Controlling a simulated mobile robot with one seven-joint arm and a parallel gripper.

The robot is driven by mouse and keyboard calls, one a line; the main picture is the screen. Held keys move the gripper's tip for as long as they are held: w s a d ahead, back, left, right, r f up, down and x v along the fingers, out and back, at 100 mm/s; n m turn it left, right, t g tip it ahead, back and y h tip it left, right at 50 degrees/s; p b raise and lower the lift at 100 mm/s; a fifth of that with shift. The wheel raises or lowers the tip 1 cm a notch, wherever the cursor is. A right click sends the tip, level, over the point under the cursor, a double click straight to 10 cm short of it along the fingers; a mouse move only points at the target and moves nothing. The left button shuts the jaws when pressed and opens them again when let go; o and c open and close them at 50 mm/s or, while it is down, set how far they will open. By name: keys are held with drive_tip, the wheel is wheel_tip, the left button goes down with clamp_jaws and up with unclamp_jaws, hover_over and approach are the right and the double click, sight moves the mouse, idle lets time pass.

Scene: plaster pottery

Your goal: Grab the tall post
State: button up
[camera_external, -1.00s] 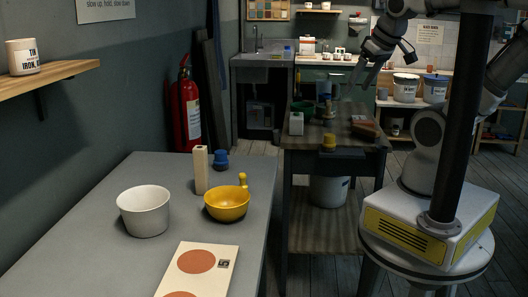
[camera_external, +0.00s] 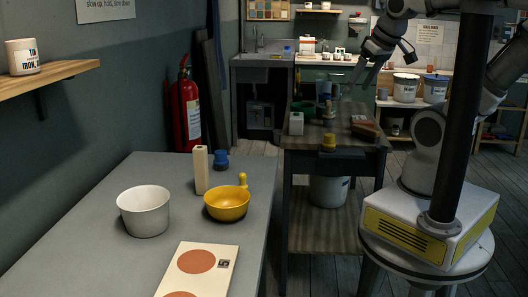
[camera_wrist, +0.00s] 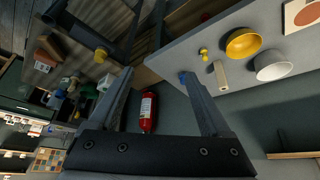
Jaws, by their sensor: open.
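The tall post, a pale cream upright block with a dark mark near its top (camera_external: 201,171), stands on the grey table (camera_external: 95,235) behind the white and yellow bowls. It also shows in the wrist view as a short pale bar (camera_wrist: 221,76). My gripper (camera_external: 366,80) is raised in the upper right of the external view, far from the post. In the wrist view my gripper (camera_wrist: 158,82) has its two fingers spread wide with nothing between them close by. The post lies beyond the right-hand finger there.
A white bowl (camera_external: 143,211) and a yellow handled bowl (camera_external: 227,204) stand close to the post. A blue object (camera_external: 221,160) sits just behind it. A dotted card (camera_external: 200,268) lies in front.

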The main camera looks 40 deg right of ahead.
drive_tip(key=shift+c, duration=0.2)
idle(0.3)
drive_tip(key=w+f+n+t+h+b, duration=0.1)
drive_tip(key=w+f+t, duration=0.15)
drive_tip(key=w, duration=0.65)
drive_tip(key=n+t+y+b, duration=0.2)
drive_tip(key=n+y+b, duration=0.1)
drive_tip(key=n+y, duration=0.6)
approach(206, 150)
drive_tip(key=shift+m+y, duration=0.6)
drive_tip(key=shift+m, duration=0.1)
drive_tip(key=x, duration=0.3)
drive_tip(key=b+x, duration=0.1)
drive_tip(key=x, duration=0.5)
drive_tip(key=shift+w+d+f, duration=0.25)
drive_tip(key=shift+w+f, duration=0.05)
drive_tip(key=shift+f, duration=0.15)
drive_tip(key=shift+x, duration=2.8)
drive_tip(key=shift+s+a, duration=0.15)
drive_tip(key=shift+s, duration=0.05)
clamp_jaws()
